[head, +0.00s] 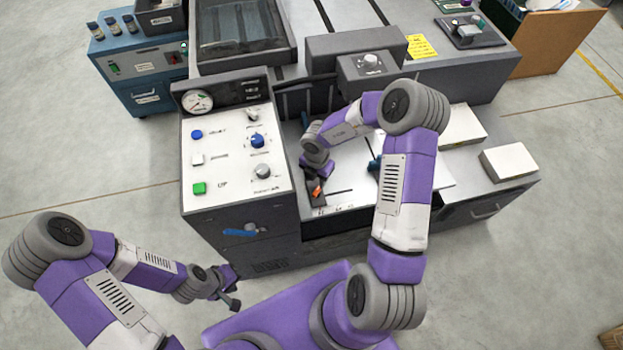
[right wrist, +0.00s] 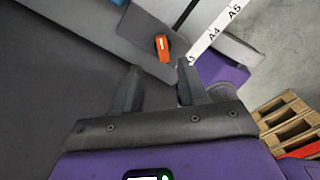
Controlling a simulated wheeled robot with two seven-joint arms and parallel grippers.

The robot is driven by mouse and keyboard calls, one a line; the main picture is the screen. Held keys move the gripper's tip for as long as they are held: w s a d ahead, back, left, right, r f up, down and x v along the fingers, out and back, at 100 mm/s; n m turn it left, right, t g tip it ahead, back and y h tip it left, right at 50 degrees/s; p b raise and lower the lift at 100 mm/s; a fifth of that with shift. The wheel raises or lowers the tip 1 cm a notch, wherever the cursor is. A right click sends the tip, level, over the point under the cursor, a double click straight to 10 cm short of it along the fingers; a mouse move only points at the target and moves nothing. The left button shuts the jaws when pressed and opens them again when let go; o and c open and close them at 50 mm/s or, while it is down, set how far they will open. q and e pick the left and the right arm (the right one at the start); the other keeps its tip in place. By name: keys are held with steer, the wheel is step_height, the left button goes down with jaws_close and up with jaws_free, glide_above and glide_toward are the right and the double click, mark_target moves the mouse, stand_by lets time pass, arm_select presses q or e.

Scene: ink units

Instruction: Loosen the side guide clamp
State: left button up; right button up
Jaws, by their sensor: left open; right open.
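A small orange piece, seemingly the clamp's lever, lies on a dark grey block by the paper-size ruler; it shows in the right wrist view (right wrist: 162,47) and in the head view (head: 317,191). My right gripper (right wrist: 160,82) is open, with the orange piece a little beyond its fingertips and nothing between them. In the head view my right wrist hangs above the feed table and partly hides the clamp area. My left gripper (head: 230,297) is open and empty at the lower left, in front of the machine and far from the clamp.
The ruler (right wrist: 213,32) is marked A4 and A5. The control panel (head: 232,150) with knobs and a gauge stands left of the feed table. A blue knob (head: 375,165) sits right of my wrist. White paper stacks (head: 508,161) lie at the right.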

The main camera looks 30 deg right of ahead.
mark_target(317, 191)
steer(key=f, duration=0.2)
steer(key=f+b, duration=0.1)
steer(key=f, duration=0.1)
steer(key=f+b, duration=0.1)
steer(key=f, duration=0.2)
steer(key=shift+s, duration=0.25)
jaws_close()
